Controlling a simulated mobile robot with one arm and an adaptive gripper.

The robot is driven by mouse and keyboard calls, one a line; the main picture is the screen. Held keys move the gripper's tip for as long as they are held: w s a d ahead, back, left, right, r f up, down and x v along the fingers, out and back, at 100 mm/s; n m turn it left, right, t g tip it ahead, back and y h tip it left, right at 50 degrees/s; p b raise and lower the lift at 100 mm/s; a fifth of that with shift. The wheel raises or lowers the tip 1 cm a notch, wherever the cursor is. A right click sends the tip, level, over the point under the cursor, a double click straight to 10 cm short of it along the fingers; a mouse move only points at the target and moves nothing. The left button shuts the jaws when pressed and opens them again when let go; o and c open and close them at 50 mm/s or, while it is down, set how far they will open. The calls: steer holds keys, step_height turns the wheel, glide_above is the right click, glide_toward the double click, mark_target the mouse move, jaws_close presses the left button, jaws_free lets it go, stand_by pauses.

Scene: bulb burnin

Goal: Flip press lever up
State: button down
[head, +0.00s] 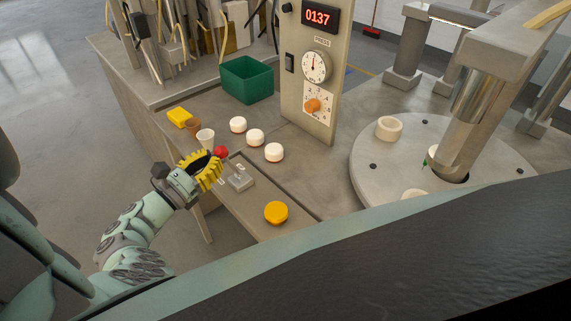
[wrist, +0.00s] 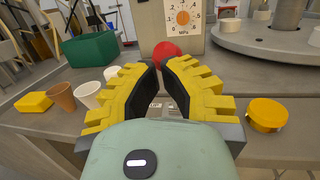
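The press lever shows as a red ball knob (head: 221,152) beside a small grey metal bracket (head: 240,180) on the bench's front part. In the wrist view the red knob (wrist: 167,50) is straight ahead, just past my fingertips. My gripper (head: 212,163) has yellow toothed fingers with dark pads and reaches in from the left at the bench edge. In the wrist view my gripper (wrist: 160,64) has a narrow gap between its fingers and holds nothing. The lever's shaft is mostly hidden by the fingers. Whether a fingertip touches the knob I cannot tell.
Right of the lever is a yellow round button (head: 276,212). Behind it are several white round pieces (head: 255,137), cups (head: 205,138), a yellow block (head: 179,117) and a green bin (head: 247,80). A gauge panel (head: 310,75) and round turntable (head: 375,180) stand right.

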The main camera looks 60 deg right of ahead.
mark_target(217, 149)
steer(key=d+r+y+p, duration=0.1)
steer(key=p, duration=0.1)
steer(key=d+r+y+p, duration=0.1)
steer(key=p, duration=0.2)
steer(key=shift+s+d+r+p, duration=0.1)
steer(key=shift+s+r+p, duration=0.15)
steer(key=shift+s+p, duration=0.1)
steer(key=p, duration=0.1)
steer(key=d+y+p, duration=0.1)
steer(key=p, duration=0.1)
steer(key=shift+s+d+r+m+y, duration=0.2)
steer(key=shift+m+y, duration=0.1)
steer(key=shift+m, duration=0.1)
steer(key=d+y+p, duration=0.2)
steer(key=shift+s+f+p, duration=0.2)
steer(key=shift+f+p, duration=0.2)
steer(key=shift+d, duration=0.15)
steer(key=shift+d+t+y+p, duration=0.4)
steer(key=shift+d+y+p, duration=0.1)
steer(key=shift+y, duration=0.2)
steer(key=shift+s+d+f, duration=0.1)
steer(key=shift+s+d, duration=0.15)
steer(key=shift+d, duration=0.25)
steer(key=shift+d, duration=0.25)
